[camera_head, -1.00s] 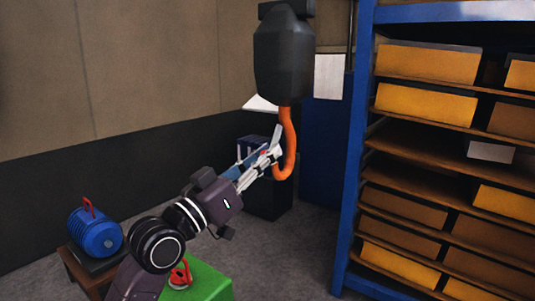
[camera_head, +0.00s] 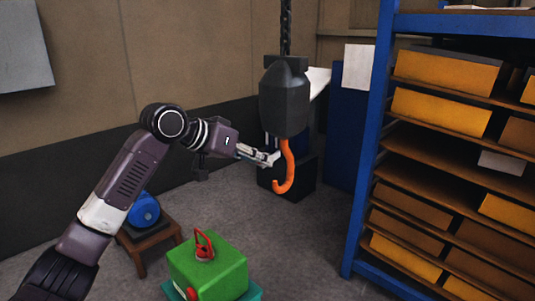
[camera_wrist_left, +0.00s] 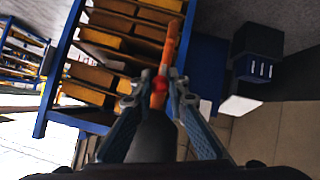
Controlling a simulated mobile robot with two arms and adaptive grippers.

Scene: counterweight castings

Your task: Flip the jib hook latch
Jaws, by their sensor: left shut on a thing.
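The orange jib hook (camera_head: 288,172) hangs below a dark hook block (camera_head: 285,98). My left gripper (camera_head: 271,158) is at the hook's left side, by its open mouth. In the left wrist view the hook (camera_wrist_left: 171,45) stands edge-on just beyond the fingertips (camera_wrist_left: 160,92). A small latch with a red part (camera_wrist_left: 159,84) shows between the fingertips, and the gripper is shut on it. The fingers partly hide the latch, so its exact angle is hard to tell. My right gripper is not in view.
A blue-framed shelf rack (camera_head: 366,150) with yellow bins stands to the right. A green block (camera_head: 212,277) with a red shackle is below, and a blue motor (camera_head: 144,210) sits on a wooden stool (camera_head: 152,241). Open floor lies below the hook.

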